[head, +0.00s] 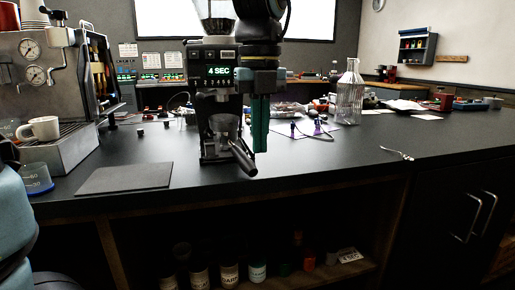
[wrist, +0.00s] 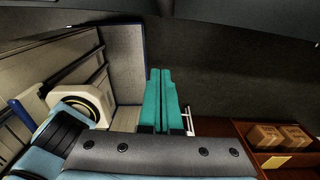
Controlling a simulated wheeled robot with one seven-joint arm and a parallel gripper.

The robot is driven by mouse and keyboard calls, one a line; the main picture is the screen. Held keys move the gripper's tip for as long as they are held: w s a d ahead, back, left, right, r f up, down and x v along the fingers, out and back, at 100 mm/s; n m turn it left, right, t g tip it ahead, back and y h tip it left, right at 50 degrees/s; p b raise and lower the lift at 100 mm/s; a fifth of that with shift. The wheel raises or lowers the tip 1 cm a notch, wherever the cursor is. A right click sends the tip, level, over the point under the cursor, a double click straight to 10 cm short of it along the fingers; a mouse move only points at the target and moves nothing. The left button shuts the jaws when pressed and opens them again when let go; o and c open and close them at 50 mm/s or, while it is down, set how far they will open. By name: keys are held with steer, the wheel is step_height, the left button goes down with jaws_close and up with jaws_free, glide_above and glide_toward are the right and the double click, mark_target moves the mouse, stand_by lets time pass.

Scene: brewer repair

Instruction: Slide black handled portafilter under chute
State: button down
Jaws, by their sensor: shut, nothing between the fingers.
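The black-handled portafilter (head: 241,157) is at the grinder in the head view, its metal basket (head: 222,126) below the grinder's chute (head: 221,98) and its handle angled toward the counter's front right. The grinder (head: 198,90) is black, with a display reading "4 SEC". My gripper (head: 260,150) points down to the right of the portafilter, its teal fingers together and empty. A small gap shows between the fingers and the handle; the depth between them is hard to judge. In the wrist view my gripper (wrist: 160,72) shows its closed fingers, and no portafilter is visible there.
An espresso machine (head: 40,80) with a white cup (head: 38,128) stands left. A dark mat (head: 125,178) lies on the counter before it. A glass carafe (head: 348,95) and a spoon (head: 397,153) are right. The counter's front right is mostly clear.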

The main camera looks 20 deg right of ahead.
mark_target(250, 163)
steer(key=w+f, duration=0.1)
steer(key=f, duration=0.1)
steer(key=w+f, duration=0.1)
steer(key=f, duration=0.5)
steer(key=shift+w+d+f, duration=0.1)
steer(key=shift+w+f, duration=0.05)
steer(key=shift+w, duration=0.25)
steer(key=shift+w+d, duration=0.1)
steer(key=shift+w, duration=0.55)
steer(key=w+p, duration=0.1)
steer(key=w, duration=0.2)
steer(key=shift+w+d+p, duration=0.1)
steer(key=shift+d+p, duration=0.05)
steer(key=shift+p, duration=0.25)
steer(key=shift+w, duration=0.3)
